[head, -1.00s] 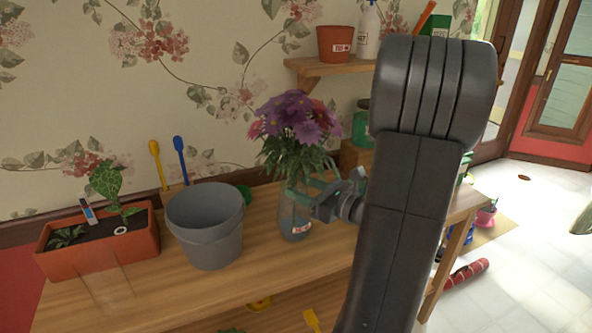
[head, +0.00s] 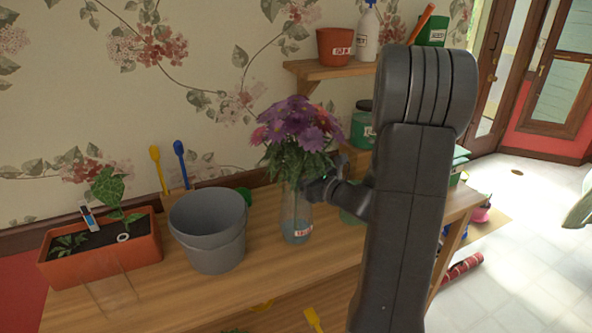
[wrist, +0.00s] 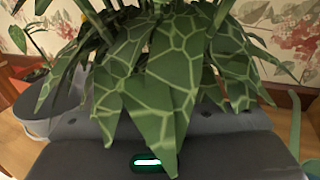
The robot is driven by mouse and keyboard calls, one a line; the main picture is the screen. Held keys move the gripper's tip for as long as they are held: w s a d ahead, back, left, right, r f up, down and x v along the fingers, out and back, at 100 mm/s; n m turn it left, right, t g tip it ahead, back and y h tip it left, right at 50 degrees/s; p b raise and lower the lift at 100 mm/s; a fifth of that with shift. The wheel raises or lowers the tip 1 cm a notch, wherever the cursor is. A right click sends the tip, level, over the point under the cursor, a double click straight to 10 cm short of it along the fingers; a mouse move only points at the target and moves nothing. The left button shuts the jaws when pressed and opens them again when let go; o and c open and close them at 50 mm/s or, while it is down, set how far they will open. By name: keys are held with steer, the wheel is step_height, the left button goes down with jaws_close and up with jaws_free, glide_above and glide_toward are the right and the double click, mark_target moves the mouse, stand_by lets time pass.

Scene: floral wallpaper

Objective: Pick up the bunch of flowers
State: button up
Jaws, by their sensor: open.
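The bunch of flowers (head: 298,128), purple and pink with green leaves, stands upright in a clear glass vase (head: 296,222) on the wooden table. My gripper (head: 312,187) is open at the right side of the bunch, level with its lower leaves and the vase's upper part. In the head view its fingertips are partly hidden by leaves and vase, so I cannot tell if they touch. In the wrist view, patterned green leaves (wrist: 165,75) hang very close in front of my gripper's dark body and cover most of the picture. The stems are hidden there.
A grey bucket (head: 208,230) stands left of the vase, with an orange planter (head: 100,262) further left. Green jars stand behind my arm at the right. A wall shelf (head: 330,72) holds an orange pot (head: 335,45) and a white bottle (head: 367,35).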

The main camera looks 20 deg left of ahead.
steer(key=shift+w+a, duration=0.15)
steer(key=shift+a, duration=0.25)
steer(key=shift+c, duration=0.4)
jaws_close()
steer(key=shift+r, duration=0.15)
